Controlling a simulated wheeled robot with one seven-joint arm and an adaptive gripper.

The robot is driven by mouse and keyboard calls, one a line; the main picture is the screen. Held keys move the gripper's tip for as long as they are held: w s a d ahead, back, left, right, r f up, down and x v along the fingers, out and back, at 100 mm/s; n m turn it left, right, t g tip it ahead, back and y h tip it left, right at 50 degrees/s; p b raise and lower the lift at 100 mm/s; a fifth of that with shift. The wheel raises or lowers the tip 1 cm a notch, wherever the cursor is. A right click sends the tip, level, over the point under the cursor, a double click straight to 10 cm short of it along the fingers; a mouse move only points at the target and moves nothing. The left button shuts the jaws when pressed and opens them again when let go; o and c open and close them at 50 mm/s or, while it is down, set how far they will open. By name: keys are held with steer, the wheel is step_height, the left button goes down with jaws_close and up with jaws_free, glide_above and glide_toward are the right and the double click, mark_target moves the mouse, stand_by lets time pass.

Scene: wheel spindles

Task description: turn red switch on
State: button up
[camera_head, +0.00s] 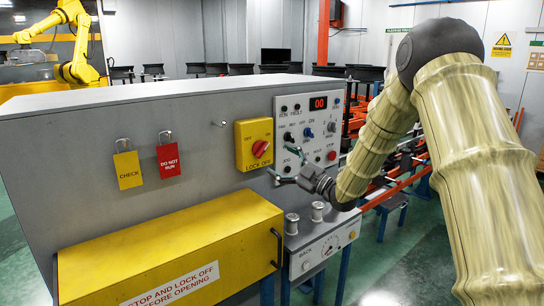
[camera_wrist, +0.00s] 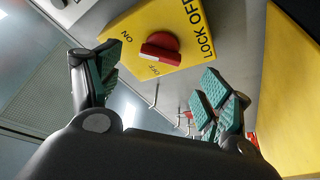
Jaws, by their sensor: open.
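The red switch (camera_head: 260,149) is a rotary knob on a yellow plate (camera_head: 243,138), fixed to the front of a grey cabinet. In the wrist view the red knob (camera_wrist: 161,48) shows on its yellow plate (camera_wrist: 130,32), with the words ON, OFF and LOCK OFF around it. My gripper (camera_head: 282,165) is just right of and below the plate in the head view. In the wrist view my gripper (camera_wrist: 160,75) has its teal-padded fingers wide apart with nothing between them. The knob lies ahead of the fingers, and they do not appear to touch it.
A control panel (camera_head: 290,105) with buttons and a red display is right of the switch. A yellow box (camera_head: 160,250) with a handle juts out below. Two metal spindles (camera_head: 292,223) stand on a ledge.

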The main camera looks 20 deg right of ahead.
steer(key=shift+v, duration=2.75)
